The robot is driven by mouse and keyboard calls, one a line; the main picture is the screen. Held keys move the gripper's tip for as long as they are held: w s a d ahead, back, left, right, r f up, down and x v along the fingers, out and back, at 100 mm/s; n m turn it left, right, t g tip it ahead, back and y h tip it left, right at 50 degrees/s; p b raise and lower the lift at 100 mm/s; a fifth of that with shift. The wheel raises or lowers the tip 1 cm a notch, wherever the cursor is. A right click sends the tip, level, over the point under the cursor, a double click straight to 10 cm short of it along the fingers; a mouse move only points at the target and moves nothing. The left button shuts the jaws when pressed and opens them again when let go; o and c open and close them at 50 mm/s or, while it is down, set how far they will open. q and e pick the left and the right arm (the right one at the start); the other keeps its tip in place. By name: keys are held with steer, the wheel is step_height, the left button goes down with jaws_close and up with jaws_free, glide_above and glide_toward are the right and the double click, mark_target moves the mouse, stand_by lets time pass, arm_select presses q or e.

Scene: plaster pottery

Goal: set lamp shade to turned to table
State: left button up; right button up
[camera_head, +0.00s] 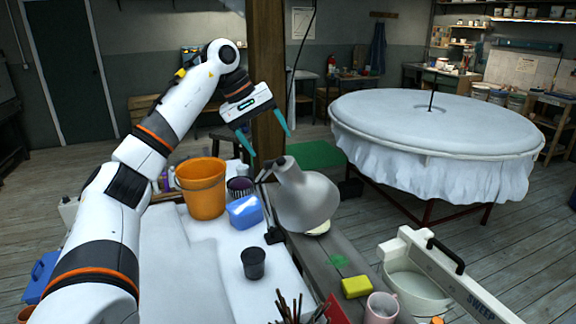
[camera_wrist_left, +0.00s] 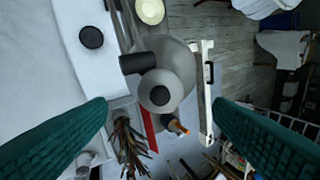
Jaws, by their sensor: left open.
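The lamp shade (camera_head: 306,197) is a grey bell-shaped shade in the middle of the head view, over the edge of the white-covered table (camera_head: 190,270). Its narrow neck is up and left, and its wide end is low and tilted to the right. In the left wrist view the shade (camera_wrist_left: 177,66) shows from above, with a dark round cap (camera_wrist_left: 160,96) and a dark cylinder beside it. My left gripper (camera_head: 270,146) is open and empty, above and a little left of the shade, apart from it. Its teal fingers (camera_wrist_left: 160,105) are spread wide. My right gripper is out of view.
An orange bucket (camera_head: 203,190), a blue box (camera_head: 245,212) and a dark cup (camera_head: 253,263) stand left of the shade. A yellow sponge (camera_head: 356,287) and a pink mug (camera_head: 381,307) are in front. A wooden post (camera_head: 267,60) rises behind. A large round covered table (camera_head: 435,125) stands right.

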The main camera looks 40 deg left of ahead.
mark_target(280, 160)
arm_select(q)
steer(key=x, duration=0.4)
steer(key=shift+s+d+f, duration=0.15)
steer(key=shift+d+f, duration=0.1)
steer(key=shift+d, duration=0.15)
steer(key=p+x, duration=0.1)
steer(key=x, duration=0.4)
steer(key=shift+w+f, duration=0.25)
steer(key=shift+w+d+f, duration=0.1)
steer(key=shift+f, duration=0.25)
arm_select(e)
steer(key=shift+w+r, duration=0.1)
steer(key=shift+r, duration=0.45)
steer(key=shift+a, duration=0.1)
